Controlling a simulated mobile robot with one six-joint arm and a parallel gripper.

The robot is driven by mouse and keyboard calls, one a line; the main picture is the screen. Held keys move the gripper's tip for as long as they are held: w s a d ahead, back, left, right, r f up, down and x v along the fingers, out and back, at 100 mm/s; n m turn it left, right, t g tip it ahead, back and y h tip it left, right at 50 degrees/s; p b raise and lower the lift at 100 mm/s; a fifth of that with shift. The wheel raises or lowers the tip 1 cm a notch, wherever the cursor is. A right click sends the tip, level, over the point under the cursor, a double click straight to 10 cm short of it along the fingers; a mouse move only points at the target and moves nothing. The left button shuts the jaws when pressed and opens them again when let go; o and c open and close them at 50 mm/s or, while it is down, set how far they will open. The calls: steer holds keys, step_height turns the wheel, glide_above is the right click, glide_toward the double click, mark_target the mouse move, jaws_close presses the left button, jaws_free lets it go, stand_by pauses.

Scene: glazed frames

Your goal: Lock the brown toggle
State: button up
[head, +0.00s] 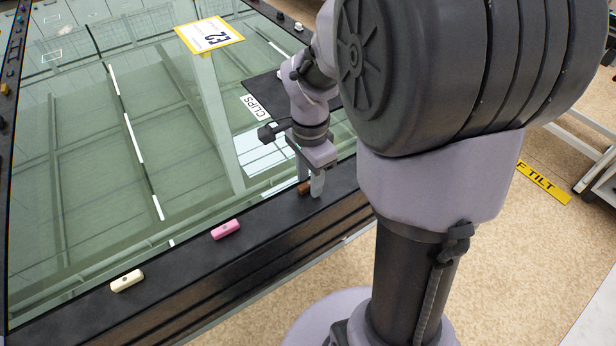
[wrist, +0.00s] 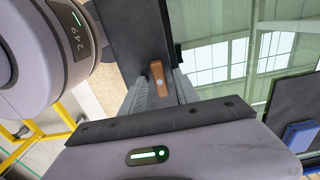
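The brown toggle (head: 303,188) sits on the black frame rail (head: 262,242) beside the glass, partly hidden by my gripper in the head view. It also shows in the wrist view (wrist: 157,77) as a small brown bar with a pale round spot, its long side roughly along the rail. My gripper (head: 311,182) points down over it. In the wrist view my gripper (wrist: 163,84) has its fingers apart, one on each side of the toggle, with a small gap seen on both sides. Whether the fingertips reach down beside it is hard to tell.
A pink toggle (head: 226,229) and a cream toggle (head: 127,281) lie along the same rail to the left. A black mat labelled CLIPS (head: 262,92) and a yellow-edged E2 card (head: 209,36) lie on the glass. A blue block (wrist: 300,135) shows at the right of the wrist view.

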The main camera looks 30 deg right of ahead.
jaws_close()
steer(key=shift+r, duration=0.1)
steer(key=n+p, duration=0.2)
steer(key=n, duration=0.2)
steer(key=shift+n, duration=0.3)
steer(key=n+p, duration=0.2)
steer(key=n, duration=0.2)
steer(key=shift+n+p, duration=0.3)
steer(key=n+p, duration=0.2)
steer(key=n, duration=0.2)
steer(key=shift+n, duration=0.3)
steer(key=shift+n+p, duration=0.9)
steer(key=shift+n, duration=1.2)
